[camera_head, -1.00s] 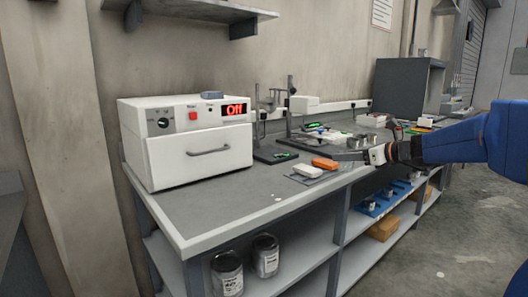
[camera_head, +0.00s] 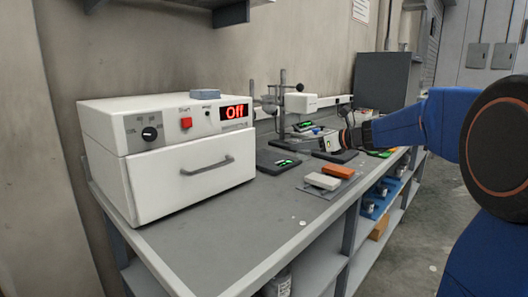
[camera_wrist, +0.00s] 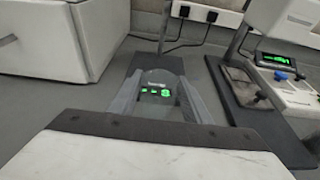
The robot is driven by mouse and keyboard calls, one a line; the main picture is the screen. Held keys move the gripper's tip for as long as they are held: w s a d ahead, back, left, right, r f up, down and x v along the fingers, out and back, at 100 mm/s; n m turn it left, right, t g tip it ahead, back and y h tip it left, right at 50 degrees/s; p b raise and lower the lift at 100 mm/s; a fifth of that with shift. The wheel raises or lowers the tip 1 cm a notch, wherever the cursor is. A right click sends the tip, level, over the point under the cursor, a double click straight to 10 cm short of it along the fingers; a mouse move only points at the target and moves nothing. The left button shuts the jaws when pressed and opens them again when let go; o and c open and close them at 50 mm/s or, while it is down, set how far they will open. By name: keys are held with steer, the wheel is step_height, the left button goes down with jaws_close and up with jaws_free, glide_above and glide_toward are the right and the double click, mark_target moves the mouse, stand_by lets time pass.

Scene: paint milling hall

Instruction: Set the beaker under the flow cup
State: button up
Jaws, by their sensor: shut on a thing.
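My gripper (camera_head: 322,147) reaches over the bench from the right, behind an orange block. In the wrist view its two fingers (camera_wrist: 158,98) are closed on a clear, see-through beaker (camera_wrist: 160,78). Green lit digits show through or behind the beaker. In the head view the beaker is too small and clear to make out. Thin upright stands rise from the bench left of my gripper, one with a tall rod (camera_head: 283,98). A small fitting (camera_head: 268,101) beside that rod may be the flow cup, but I cannot tell for sure.
A white oven (camera_head: 165,150) reading "Off" fills the bench's left end. A dark plate with green digits (camera_head: 280,163) lies beside it. A white block (camera_head: 322,181) and an orange block (camera_head: 338,171) lie near the front edge. The front-left bench top (camera_head: 220,225) is mostly clear.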

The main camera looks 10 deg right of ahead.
steer(key=w+a, duration=0.3)
steer(key=w, duration=0.1)
steer(key=w+a, duration=0.3)
steer(key=w, duration=0.1)
steer(key=w+a, duration=0.3)
steer(key=w, duration=0.1)
steer(key=shift+w, duration=0.15)
steer(key=shift+w+a+f, duration=0.1)
steer(key=shift+w+f, duration=0.05)
steer(key=shift+f, duration=0.45)
steer(key=shift+w+a+f, duration=0.15)
steer(key=shift+f, duration=0.4)
steer(key=shift+w+a+f, duration=0.1)
steer(key=shift+w+f, duration=0.05)
steer(key=shift+f, duration=0.45)
steer(key=shift+f, duration=0.15)
steer(key=o, duration=1.1)
steer(key=shift+o, duration=0.2)
steer(key=shift+r, duration=0.2)
steer(key=v, duration=1.2)
